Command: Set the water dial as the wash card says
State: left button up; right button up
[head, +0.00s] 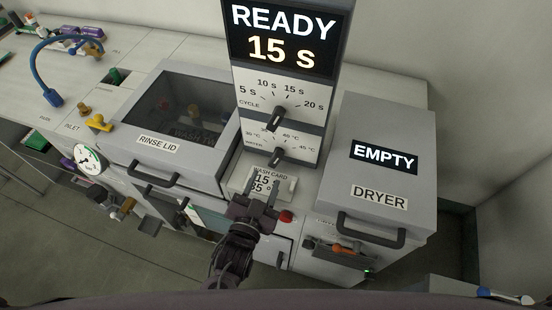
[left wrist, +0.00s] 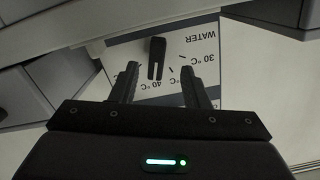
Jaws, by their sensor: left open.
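The water dial (head: 276,157) is a dark knob on the lower white panel of the column. Its pointer leans up and right, toward 40 °C; in the left wrist view the knob (left wrist: 157,50) appears upside down, its marked end toward 40 °C. The wash card (head: 285,186) lies below the dial and reads 15 and 35 °, partly covered by my gripper. My left gripper (head: 266,180) is open and empty over the card, just short of the dial. Its fingers (left wrist: 160,82) stand apart below the knob in the wrist view. My right gripper is out of view.
The cycle dial (head: 280,118) sits above, under a screen (head: 285,40) reading READY 15 s. The rinse lid (head: 180,115) is closed at left. The dryer (head: 385,150), marked EMPTY, stands at right. A red button (head: 287,216) is beside my gripper.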

aim_at(274, 164)
pick_arm(q)
jog(key=shift+s+d+r+t+h, duration=0.1)
jog(key=shift+s+d+t+h, duration=0.1)
jog(key=shift+t+h, duration=0.1)
jog(key=shift+w+r, duration=0.1)
jog(key=p+x, duration=0.2)
jog(key=x, duration=0.4)
jog(key=shift+w+d+r, duration=0.1)
jog(key=shift+w+d, duration=0.15)
jog(key=shift+w, duration=0.45)
grip_shut()
